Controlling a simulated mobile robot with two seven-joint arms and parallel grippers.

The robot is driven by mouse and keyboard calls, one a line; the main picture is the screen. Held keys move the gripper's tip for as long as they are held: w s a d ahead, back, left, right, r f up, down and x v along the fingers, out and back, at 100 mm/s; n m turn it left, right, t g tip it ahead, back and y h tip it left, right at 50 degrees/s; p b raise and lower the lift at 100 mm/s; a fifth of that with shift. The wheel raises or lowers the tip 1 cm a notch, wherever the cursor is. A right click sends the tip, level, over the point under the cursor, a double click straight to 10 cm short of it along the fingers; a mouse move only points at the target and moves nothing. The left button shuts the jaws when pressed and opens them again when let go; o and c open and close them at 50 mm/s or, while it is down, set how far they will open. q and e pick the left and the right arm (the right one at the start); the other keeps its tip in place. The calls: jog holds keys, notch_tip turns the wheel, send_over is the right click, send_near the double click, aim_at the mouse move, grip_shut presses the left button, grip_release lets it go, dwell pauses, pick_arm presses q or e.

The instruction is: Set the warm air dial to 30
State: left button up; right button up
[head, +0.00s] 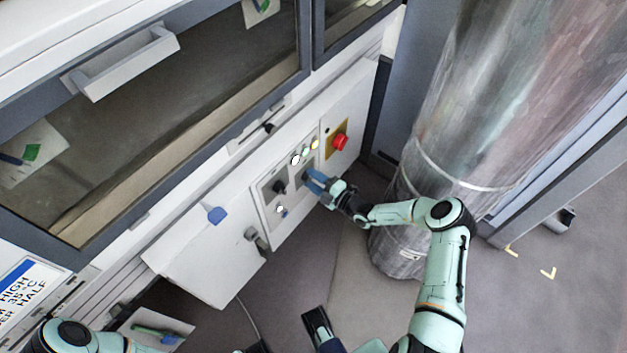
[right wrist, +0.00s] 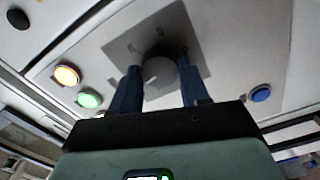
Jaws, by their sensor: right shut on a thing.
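A control panel (head: 289,170) sits on the white cabinet front. My right gripper (head: 309,180) reaches its right part, with its blue fingers at the panel face. In the right wrist view a round grey dial (right wrist: 158,70) on a darker square plate (right wrist: 188,38) stands between the two blue fingers (right wrist: 160,90). The gripper is shut on this dial. A second black dial (head: 279,187) is to the left of the gripper in the head view. The dial scales and the pointer are too small or hidden to read.
A red emergency button (head: 340,140) on a yellow plate is up and right of the gripper. Yellow (right wrist: 67,75), green (right wrist: 89,98) and blue (right wrist: 261,93) buttons surround the dial plate. A large metal duct (head: 470,130) stands to the right, close to my right arm.

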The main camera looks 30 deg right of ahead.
jog(key=shift+m, duration=1)
jog(key=o, duration=1)
jog(key=shift+o, duration=0.2)
jog(key=p+v, duration=0.1)
jog(key=v, duration=1.2)
jog(key=shift+s, duration=0.25)
jog(key=shift+d, duration=0.15)
